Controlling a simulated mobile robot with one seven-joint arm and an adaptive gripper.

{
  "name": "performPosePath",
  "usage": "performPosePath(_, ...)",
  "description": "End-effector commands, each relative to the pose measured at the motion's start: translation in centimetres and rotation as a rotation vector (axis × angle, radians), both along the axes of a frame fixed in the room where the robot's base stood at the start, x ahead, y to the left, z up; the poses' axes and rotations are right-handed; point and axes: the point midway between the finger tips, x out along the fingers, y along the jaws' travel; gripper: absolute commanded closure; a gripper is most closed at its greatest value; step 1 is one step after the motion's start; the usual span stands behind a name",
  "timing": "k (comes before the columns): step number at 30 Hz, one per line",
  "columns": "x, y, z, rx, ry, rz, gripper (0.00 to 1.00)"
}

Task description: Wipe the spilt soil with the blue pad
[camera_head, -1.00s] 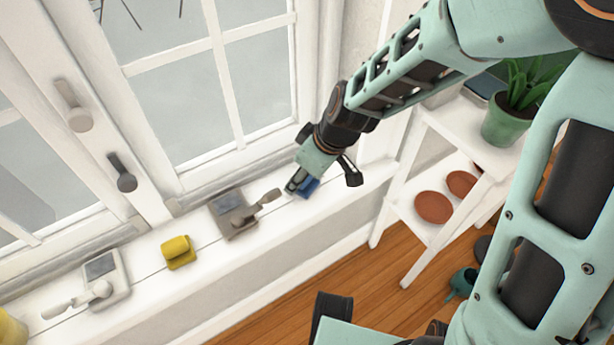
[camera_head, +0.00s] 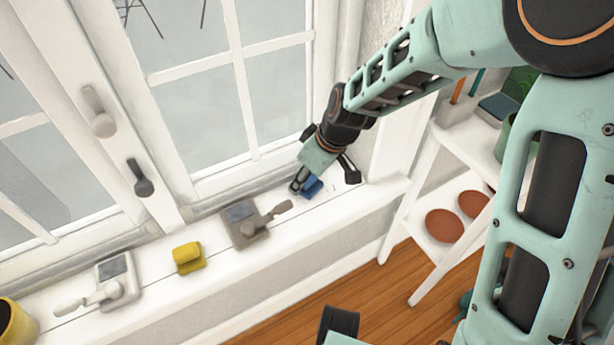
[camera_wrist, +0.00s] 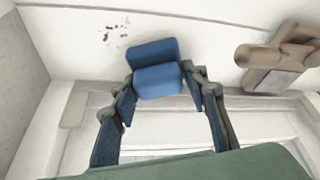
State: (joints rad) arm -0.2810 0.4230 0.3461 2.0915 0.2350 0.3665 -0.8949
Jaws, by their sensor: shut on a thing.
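The blue pad (camera_wrist: 156,70) is between the fingers of my gripper (camera_wrist: 163,85), which is shut on it. In the head view, the blue pad (camera_head: 312,187) shows at the right end of the white window sill, partly hidden by my gripper (camera_head: 304,187). I cannot tell whether the pad touches the sill. The spilt soil (camera_wrist: 115,35) is a few small dark specks on the sill, just beside the pad in the wrist view. In the head view, faint specks of soil (camera_head: 333,187) lie right of the pad.
A taupe-grey tool with a handle (camera_head: 246,224) lies on the sill left of the pad. Further left are a yellow pad (camera_head: 188,258), a white tool (camera_head: 116,283) and a yellow pot (camera_head: 14,322). The window stands behind; a white shelf (camera_head: 428,235) is at right.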

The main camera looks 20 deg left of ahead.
Motion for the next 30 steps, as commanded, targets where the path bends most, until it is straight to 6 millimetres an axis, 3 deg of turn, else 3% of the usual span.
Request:
performPosePath(1,1.0,1.4,0.7,0.025,-0.038,0.010,0.94)
performPosePath(3,0.9,1.5,0.7,0.026,-0.037,0.011,0.94)
performPosePath(8,0.9,1.6,1.4,0.027,-0.038,0.013,0.94)
performPosePath(24,0.9,1.1,6.7,0.023,-0.034,0.006,0.96)
performPosePath(30,0.8,1.0,6.7,0.019,-0.031,0.004,0.96)
